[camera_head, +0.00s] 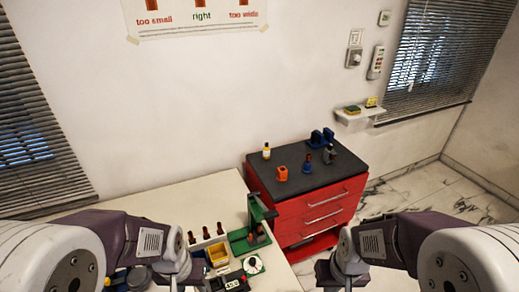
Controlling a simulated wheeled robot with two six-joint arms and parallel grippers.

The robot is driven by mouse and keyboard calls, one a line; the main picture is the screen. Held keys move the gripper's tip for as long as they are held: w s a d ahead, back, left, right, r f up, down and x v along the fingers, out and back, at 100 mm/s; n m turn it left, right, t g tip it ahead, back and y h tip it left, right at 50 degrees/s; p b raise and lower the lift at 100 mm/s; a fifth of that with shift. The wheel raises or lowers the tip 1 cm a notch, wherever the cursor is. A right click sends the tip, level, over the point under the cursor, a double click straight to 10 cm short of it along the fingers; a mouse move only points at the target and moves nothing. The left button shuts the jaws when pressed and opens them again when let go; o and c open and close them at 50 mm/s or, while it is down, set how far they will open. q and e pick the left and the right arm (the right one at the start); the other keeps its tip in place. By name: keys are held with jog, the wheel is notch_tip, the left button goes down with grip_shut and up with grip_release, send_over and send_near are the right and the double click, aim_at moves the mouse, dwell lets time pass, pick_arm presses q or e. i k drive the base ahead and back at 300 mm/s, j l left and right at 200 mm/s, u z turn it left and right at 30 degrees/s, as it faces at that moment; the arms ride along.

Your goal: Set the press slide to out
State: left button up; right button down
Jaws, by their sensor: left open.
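A green press (258,226) stands at the right end of the pale table, with an upright green frame and a low green base. A dark brown piece shows at its base; the position of its slide is too small to tell. My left gripper (176,280) is at the bottom of the view, left of the press and apart from it. It is open, and its tips are partly cut off. My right gripper (328,272) is low, right of the press and in front of the red cabinet; its jaws do not show clearly.
The pale table (130,204) holds a yellow tray (217,254), several brown pegs, a white dial (253,265) and a black display box (231,282). A red drawer cabinet (315,215) with small objects on its dark top stands right of the press. The table's back left is clear.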

aim_at(254, 241)
jog(key=k+l+z, duration=0.15)
jog(key=l+z, duration=0.15)
jog(key=z, duration=0.15)
jog(key=l+z, duration=0.4)
jog(key=k+j, duration=0.05)
jog(key=j, duration=0.05)
